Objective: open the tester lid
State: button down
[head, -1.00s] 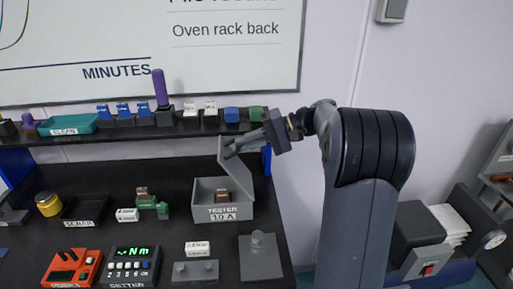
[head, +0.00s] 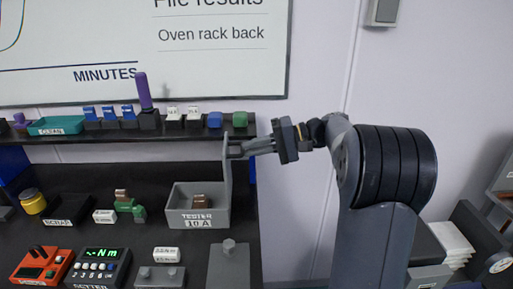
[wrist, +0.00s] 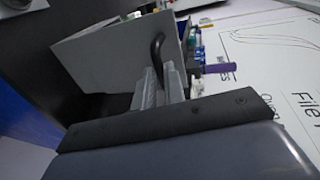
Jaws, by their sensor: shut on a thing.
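The tester (head: 197,219) is a grey open-topped box labelled "TESTER 10 A" on the black bench. Its grey lid (head: 227,172) stands about upright along the box's right side and is seen nearly edge-on. A brown block (head: 200,201) sits inside the box. My gripper (head: 238,150) reaches in from the right and is shut on the lid's handle near the top of the lid. In the wrist view, the dark curved handle (wrist: 157,48) stands out from the lid (wrist: 110,50), with my gripper's fingertips (wrist: 160,72) at it.
A shelf (head: 75,138) behind holds a teal tray (head: 56,125), several small blocks and a purple-handled tool (head: 143,92). A scrap tray (head: 67,209), a green fixture (head: 128,206) and a red device (head: 42,264) stand left. A grey plate (head: 229,266) lies in front of the tester.

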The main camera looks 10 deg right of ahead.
jog(key=shift+s+a+f, duration=0.1)
jog(key=shift+f, duration=0.75)
jog(key=c, duration=1.6)
grip_release()
jog(key=shift+a, duration=0.25)
jog(key=shift+o, duration=0.5)
jog(key=shift+r, duration=0.15)
jog(key=shift+d+r, duration=0.1)
jog(key=shift+d, duration=0.1)
jog(key=b+v, duration=0.1)
jog(key=v, duration=0.9)
jog(key=shift+d, duration=0.25)
